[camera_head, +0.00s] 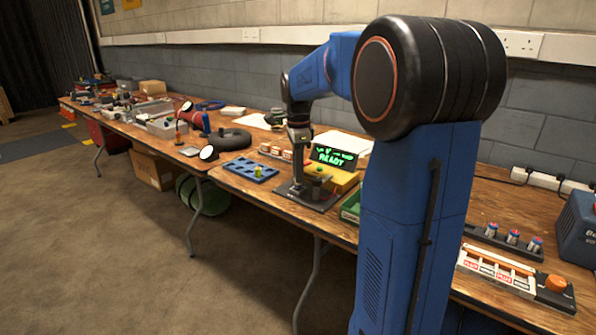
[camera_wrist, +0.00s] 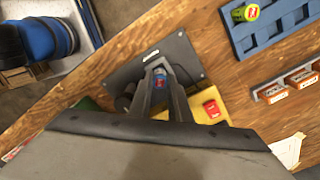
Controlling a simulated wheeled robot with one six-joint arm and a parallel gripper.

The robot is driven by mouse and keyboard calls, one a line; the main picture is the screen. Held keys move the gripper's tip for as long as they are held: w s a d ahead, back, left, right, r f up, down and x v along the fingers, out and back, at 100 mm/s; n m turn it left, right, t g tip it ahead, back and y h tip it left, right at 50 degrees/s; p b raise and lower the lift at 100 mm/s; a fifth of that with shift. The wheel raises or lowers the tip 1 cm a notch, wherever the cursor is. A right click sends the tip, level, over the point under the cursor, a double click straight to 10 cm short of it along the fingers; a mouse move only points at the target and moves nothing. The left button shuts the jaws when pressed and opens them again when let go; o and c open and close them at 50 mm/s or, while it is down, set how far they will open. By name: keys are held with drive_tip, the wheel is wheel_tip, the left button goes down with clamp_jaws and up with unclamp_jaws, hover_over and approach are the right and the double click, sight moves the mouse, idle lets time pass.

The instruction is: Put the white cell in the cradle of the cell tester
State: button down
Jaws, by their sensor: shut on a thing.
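My gripper (camera_head: 297,181) is low over the dark base plate of the cell tester. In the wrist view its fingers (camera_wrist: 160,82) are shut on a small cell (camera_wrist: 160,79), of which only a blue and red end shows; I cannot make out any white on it. The dark base plate (camera_wrist: 190,62) lies beneath. The tester has a yellow body (camera_head: 344,181) and a green lit display (camera_head: 333,158) reading READY. The cradle is hidden by my fingers, so I cannot tell whether the cell touches it.
A blue tray (camera_head: 238,168) with a yellow-green item (camera_head: 258,171) lies left of the tester. A green bin (camera_head: 350,207) is close on its right. Several cells stand in a dark rack (camera_head: 473,231) further right.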

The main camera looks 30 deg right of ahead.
drive_tip(key=shift+f, duration=1.05)
idle(1.1)
drive_tip(key=c, duration=1.6)
unclamp_jaws()
drive_tip(key=shift+o, duration=0.2)
drive_tip(key=shift+r, duration=0.1)
drive_tip(key=shift+r, duration=3.45)
